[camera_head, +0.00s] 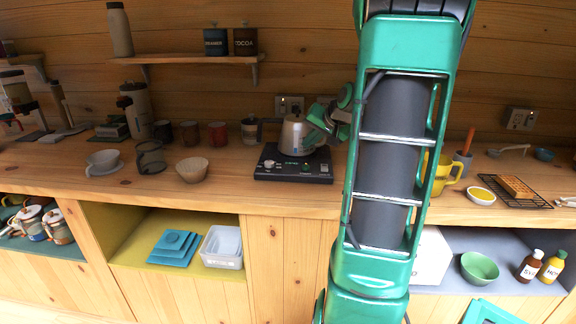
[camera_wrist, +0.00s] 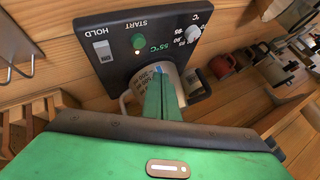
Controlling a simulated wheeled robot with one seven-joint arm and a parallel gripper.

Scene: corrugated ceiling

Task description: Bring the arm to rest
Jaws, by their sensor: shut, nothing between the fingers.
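My gripper (camera_wrist: 160,78) is shut and empty, its green fingers together in the wrist view. They overlap a pale round vessel with printed marks (camera_wrist: 127,99); I cannot tell whether they touch it. A black heating base (camera_wrist: 118,58) with a lit 55°C display, START and HOLD lies beyond. In the head view, the silver kettle (camera_head: 293,136) stands on this base (camera_head: 265,172). Green parts of my arm's end are just right of and behind the kettle; my fingertips cannot be made out there. My green arm rises tall across the right of centre, hiding part of the counter.
The wooden counter (camera_head: 230,194) holds a row of mugs (camera_head: 217,134), a paper filter (camera_head: 192,169) and a white cup (camera_head: 103,162) on the left. A yellow mug (camera_head: 444,173) and a wire rack (camera_head: 538,203) stand right of my arm. A shelf (camera_head: 190,58) hangs above.

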